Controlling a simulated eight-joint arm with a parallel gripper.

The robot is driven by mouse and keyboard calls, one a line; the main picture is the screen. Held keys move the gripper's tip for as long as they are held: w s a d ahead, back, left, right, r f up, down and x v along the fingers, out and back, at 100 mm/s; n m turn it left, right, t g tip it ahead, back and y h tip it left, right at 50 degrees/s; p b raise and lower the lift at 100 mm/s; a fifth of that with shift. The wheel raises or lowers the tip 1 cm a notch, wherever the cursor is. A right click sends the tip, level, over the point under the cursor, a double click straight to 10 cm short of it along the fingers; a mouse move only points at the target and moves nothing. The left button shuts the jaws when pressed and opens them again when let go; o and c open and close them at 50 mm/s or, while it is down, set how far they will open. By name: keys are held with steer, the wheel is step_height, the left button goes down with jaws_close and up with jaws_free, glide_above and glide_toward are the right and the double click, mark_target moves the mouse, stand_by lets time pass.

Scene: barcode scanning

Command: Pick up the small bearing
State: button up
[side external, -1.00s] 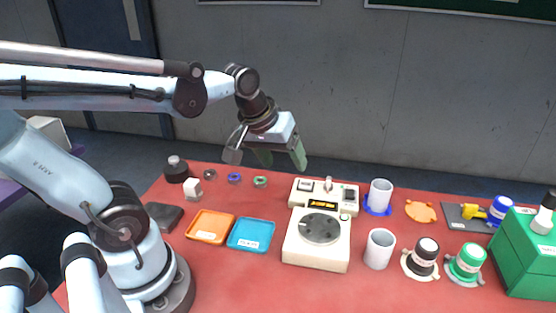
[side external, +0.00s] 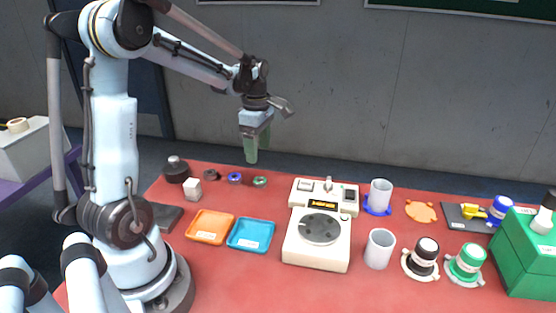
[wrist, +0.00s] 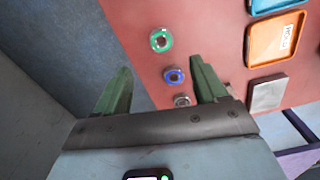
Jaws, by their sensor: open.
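Three small ring-shaped bearings lie in a row at the back left of the red table: a grey-brown one (side external: 211,175), a blue one (side external: 234,178) and a green one (side external: 260,181). I cannot tell by size which is the small one. The wrist view shows the green ring (wrist: 161,40), the blue ring (wrist: 174,76) and the grey ring (wrist: 182,100), the last partly hidden beside the right finger. My gripper (side external: 257,148) is open and empty, high above and behind the row. In the wrist view its green fingers (wrist: 160,66) are spread apart.
A white cube (side external: 192,189) and a dark round weight (side external: 177,170) stand left of the rings. An orange tray (side external: 210,227) and a blue tray (side external: 250,235) lie in front. A cream scale (side external: 318,250) stands to the right. The air around my gripper is clear.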

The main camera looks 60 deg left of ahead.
mark_target(260, 179)
steer(key=shift+d+f, duration=0.15)
steer(key=shift+f, duration=4.4)
steer(key=shift+c, duration=0.3)
steer(key=c, duration=1.1)
